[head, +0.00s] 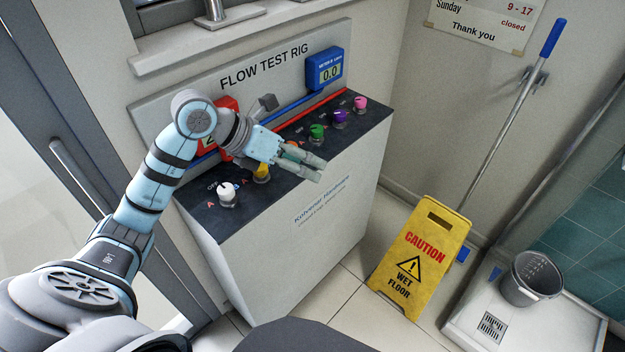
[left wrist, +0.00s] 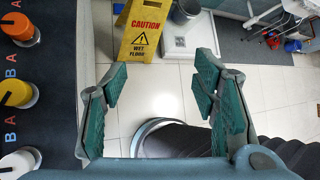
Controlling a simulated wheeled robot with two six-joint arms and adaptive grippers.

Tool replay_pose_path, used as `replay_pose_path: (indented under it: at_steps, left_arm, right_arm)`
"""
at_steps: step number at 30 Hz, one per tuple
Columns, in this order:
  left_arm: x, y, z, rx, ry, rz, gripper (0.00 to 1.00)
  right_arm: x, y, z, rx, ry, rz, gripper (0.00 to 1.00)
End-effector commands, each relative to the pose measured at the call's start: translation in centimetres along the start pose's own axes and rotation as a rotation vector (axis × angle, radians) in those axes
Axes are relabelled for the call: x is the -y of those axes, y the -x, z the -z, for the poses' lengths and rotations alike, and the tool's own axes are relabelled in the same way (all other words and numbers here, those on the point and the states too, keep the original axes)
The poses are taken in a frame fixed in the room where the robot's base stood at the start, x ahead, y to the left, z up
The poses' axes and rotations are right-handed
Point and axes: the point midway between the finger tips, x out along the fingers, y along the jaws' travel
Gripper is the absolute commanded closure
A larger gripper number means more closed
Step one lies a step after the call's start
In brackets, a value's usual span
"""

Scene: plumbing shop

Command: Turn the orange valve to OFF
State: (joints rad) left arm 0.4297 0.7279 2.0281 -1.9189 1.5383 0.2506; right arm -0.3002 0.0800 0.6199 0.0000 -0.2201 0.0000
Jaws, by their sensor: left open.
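The orange valve (head: 291,147) is mostly hidden behind my left gripper in the head view; only a sliver shows. In the left wrist view its orange knob (left wrist: 18,27) sits at the upper left on the dark panel, outside my fingers. Letters A and B are marked beside the knobs; which setting the orange one points to I cannot tell. My left gripper (head: 314,168) is open and empty, above the front edge of the panel. In the left wrist view its fingers (left wrist: 160,75) are spread over the floor. My right gripper is not in view.
White (head: 227,194), yellow (head: 262,173), green (head: 317,132), purple (head: 339,118) and pink (head: 360,103) knobs share the panel. A blue meter (head: 325,70) reads 0.0; a red box (head: 228,104) is partly hidden by my arm. A caution sign (head: 418,255) stands to the right.

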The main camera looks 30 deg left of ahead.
Motion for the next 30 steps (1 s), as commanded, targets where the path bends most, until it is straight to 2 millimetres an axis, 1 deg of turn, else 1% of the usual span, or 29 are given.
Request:
replay_pose_path:
  at_steps: [1,3,6,9,13,23,25,26,28,29,30]
  left_arm:
    - [1.1,-0.4,-0.2,0.026,0.001,0.048,0.46]
    - [2.7,-0.8,-0.6,0.065,0.006,0.114,0.46]
    - [4.4,-1.1,-1.1,0.111,0.016,0.186,0.46]
    - [5.4,-1.1,-1.4,0.136,0.023,0.228,0.46]
    - [5.7,-1.1,-1.5,0.148,0.026,0.244,0.46]
    - [5.6,-1.1,-1.4,0.147,0.027,0.241,0.46]
    - [6.0,-1.1,-1.5,0.155,0.031,0.256,0.46]
    - [6.4,-1.1,-1.6,0.170,0.037,0.277,0.46]
    - [8.8,-0.8,-2.3,0.243,0.076,0.388,0.46]
    - [10.3,-0.4,-2.8,0.299,0.111,0.467,0.46]
    - [12.5,0.7,-3.9,0.397,0.191,0.598,0.46]
  right_arm:
    - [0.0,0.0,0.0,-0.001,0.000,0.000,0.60]
    - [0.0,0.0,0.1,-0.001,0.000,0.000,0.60]
    - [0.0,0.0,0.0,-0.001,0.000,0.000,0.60]
    - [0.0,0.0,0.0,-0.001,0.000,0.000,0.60]
    - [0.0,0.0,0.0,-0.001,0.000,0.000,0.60]
    - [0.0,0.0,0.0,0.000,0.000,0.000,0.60]
    - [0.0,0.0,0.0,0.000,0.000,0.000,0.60]
    - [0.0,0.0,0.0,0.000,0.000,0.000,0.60]
    - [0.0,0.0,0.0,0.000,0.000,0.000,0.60]
    - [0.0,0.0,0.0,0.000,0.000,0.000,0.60]
    - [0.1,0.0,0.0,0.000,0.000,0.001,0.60]
